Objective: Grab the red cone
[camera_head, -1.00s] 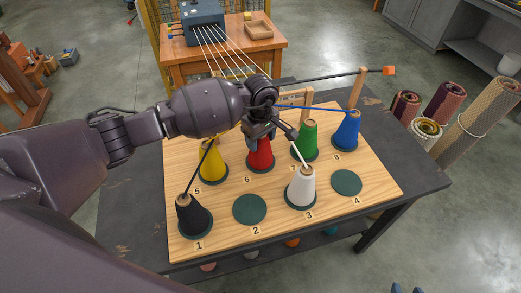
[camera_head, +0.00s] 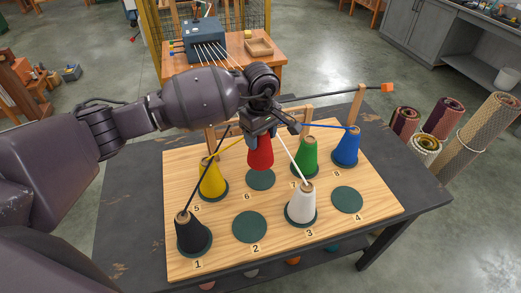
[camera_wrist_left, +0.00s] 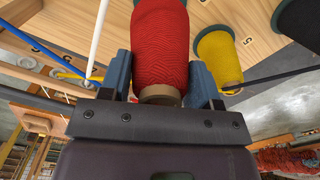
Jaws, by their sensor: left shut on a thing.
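The red cone (camera_head: 260,152) is in my left gripper (camera_head: 262,134), held above its dark green pad (camera_head: 261,180) at spot 6 in the head view. In the left wrist view the red cone (camera_wrist_left: 160,45) sits between the two blue-grey fingers of my left gripper (camera_wrist_left: 160,80), which are shut on it near its narrow end. The gripper's wrist hides the cone's top in the head view. My right gripper is in neither view.
Close around stand a yellow cone (camera_head: 212,180), green cone (camera_head: 306,157), blue cone (camera_head: 346,149), white cone (camera_head: 301,206) and black cone (camera_head: 192,234) on the wooden board (camera_head: 375,205). Yarn strands run up from several cones. Pads 2 (camera_head: 249,227) and 4 (camera_head: 347,200) are bare.

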